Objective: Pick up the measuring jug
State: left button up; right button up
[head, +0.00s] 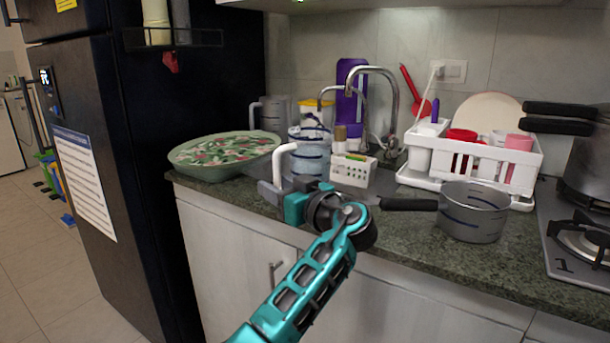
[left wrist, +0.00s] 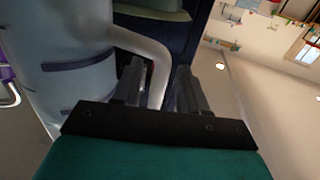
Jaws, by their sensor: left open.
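The measuring jug (head: 312,158) stands on the counter left of the sink, a pale body with dark blue bands and a white handle on its left side. In the left wrist view the jug (left wrist: 75,75) fills the left side, and its handle (left wrist: 150,48) curves down between my fingers. My left gripper (head: 270,190) is at the counter's front edge beside the jug. In the left wrist view the gripper (left wrist: 160,90) is open, with a finger on each side of the handle. I cannot tell whether either finger touches it. My right gripper is not in view.
A green patterned bowl (head: 225,152) sits left of the jug, with a grey jug (head: 271,115) behind. A white sponge caddy (head: 352,170) is close on the right. A saucepan (head: 474,212), its handle pointing left, and a dish rack (head: 480,160) stand farther right.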

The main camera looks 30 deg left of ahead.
pick_arm(q)
jog(key=shift+w+a, duration=0.1)
jog(key=shift+a, duration=0.1)
jog(key=shift+c, duration=0.3)
grip_shut()
dwell(0.9)
jog(key=shift+r, duration=0.1)
